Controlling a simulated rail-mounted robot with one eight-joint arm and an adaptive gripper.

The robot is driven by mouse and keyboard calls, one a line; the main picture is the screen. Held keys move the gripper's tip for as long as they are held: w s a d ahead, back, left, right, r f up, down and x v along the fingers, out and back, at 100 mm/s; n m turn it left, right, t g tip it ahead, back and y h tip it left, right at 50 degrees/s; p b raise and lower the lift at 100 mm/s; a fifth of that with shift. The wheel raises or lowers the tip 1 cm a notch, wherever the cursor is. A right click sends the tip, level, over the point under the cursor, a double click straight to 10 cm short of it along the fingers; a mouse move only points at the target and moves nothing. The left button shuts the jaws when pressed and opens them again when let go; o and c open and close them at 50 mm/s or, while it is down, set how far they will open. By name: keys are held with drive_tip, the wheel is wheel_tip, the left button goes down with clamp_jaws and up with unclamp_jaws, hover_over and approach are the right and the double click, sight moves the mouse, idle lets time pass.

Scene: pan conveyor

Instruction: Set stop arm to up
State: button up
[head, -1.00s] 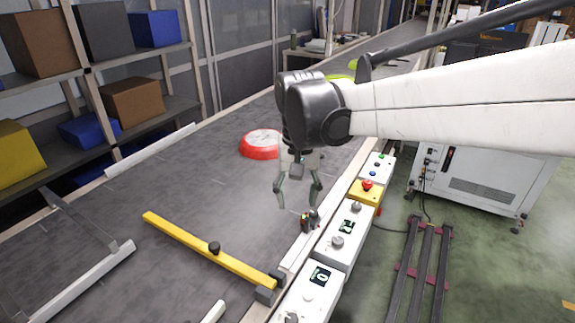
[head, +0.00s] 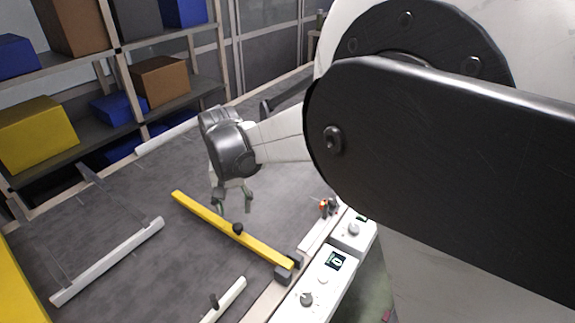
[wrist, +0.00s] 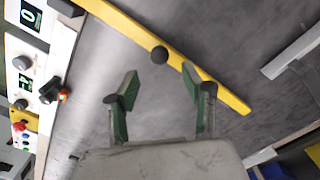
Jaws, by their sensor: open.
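The stop arm is a yellow bar (head: 206,212) lying low across the grey belt, with a black knob (head: 238,229) near its middle and a dark hinge block (head: 284,274) at its right end. My gripper (head: 232,206) hangs just beyond the bar, above the belt and close to the knob. In the wrist view the yellow bar (wrist: 215,87) runs diagonally beyond my fingertips. The knob (wrist: 159,55) shows ahead of the gap between the fingers (wrist: 158,88). My gripper is open, empty and apart from the knob.
White control boxes (head: 327,283) line the belt's right edge. Small orange and black parts (head: 328,207) stand beside them. White guide bars (head: 110,262) lie at the left and front. Shelves with boxes (head: 160,80) stand behind. The belt around the bar is mostly clear.

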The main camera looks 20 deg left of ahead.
sight(237, 226)
wheel_tip(237, 226, down, 7)
drive_tip(key=shift+f, duration=0.2)
idle(0.3)
clamp_jaws()
